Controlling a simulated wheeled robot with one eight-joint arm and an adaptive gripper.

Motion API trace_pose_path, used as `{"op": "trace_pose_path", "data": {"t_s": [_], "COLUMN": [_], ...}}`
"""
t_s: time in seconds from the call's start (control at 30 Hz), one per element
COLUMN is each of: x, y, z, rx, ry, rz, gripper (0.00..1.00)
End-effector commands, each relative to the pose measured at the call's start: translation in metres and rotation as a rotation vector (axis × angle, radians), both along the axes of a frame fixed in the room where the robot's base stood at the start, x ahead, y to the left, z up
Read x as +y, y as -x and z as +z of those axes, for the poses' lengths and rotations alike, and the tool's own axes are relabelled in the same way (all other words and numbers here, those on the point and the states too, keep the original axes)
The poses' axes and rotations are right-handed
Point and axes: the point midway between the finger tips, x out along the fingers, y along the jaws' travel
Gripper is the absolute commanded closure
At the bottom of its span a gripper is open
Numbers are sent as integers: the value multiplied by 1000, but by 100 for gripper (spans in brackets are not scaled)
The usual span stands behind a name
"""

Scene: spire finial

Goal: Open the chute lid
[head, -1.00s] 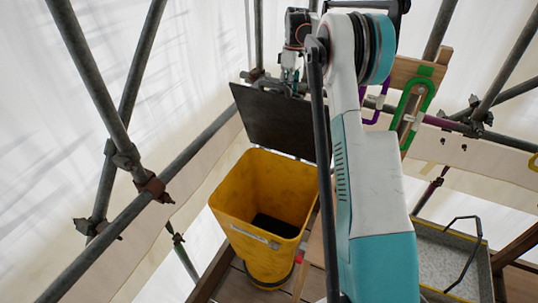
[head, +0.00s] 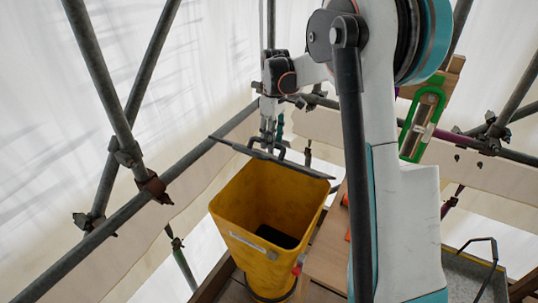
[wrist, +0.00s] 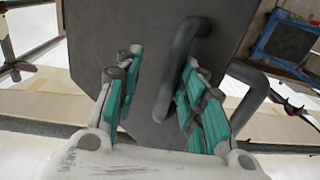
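The yellow chute (head: 260,205) has its mouth uncovered towards me. Its dark flat lid (head: 235,147) is raised at the back rim and seen almost edge-on. Its exact tilt is hard to tell. The dark handle (head: 281,153) shows on the lid's far side. My gripper (head: 270,140) is behind the lid at the handle. In the wrist view the grey lid face (wrist: 105,35) fills the middle. The bent handle (wrist: 178,70) runs between the teal fingers of my gripper (wrist: 160,105), close to the right one. A gap shows at the left finger.
Scaffold tubes (head: 130,215) run along the left, with another pole behind the chute. A wooden board (head: 322,250) stands right of the chute. A green frame-shaped tool (head: 422,125) hangs at the right. A grey tray (head: 465,275) lies lower right. My arm hides part of the middle.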

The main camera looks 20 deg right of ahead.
Motion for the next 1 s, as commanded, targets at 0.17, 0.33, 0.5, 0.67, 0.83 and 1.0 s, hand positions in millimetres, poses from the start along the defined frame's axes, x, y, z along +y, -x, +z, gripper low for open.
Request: {"op": "trace_pose_path", "data": {"t_s": [0.17, 0.33, 0.5, 0.67, 0.83, 1.0], "x": [22, 33, 37, 37, 37, 34], "y": [13, 21, 24, 24, 24, 22], "z": [-20, -30, -34, -34, -33, -24], "rx": [0, 0, 0, 0, 0, 0], "ry": [0, 0, 0, 0, 0, 0], "rz": [1, 1, 0, 0, 0, 0], "gripper": [64, 64, 64, 64, 64, 64]}}
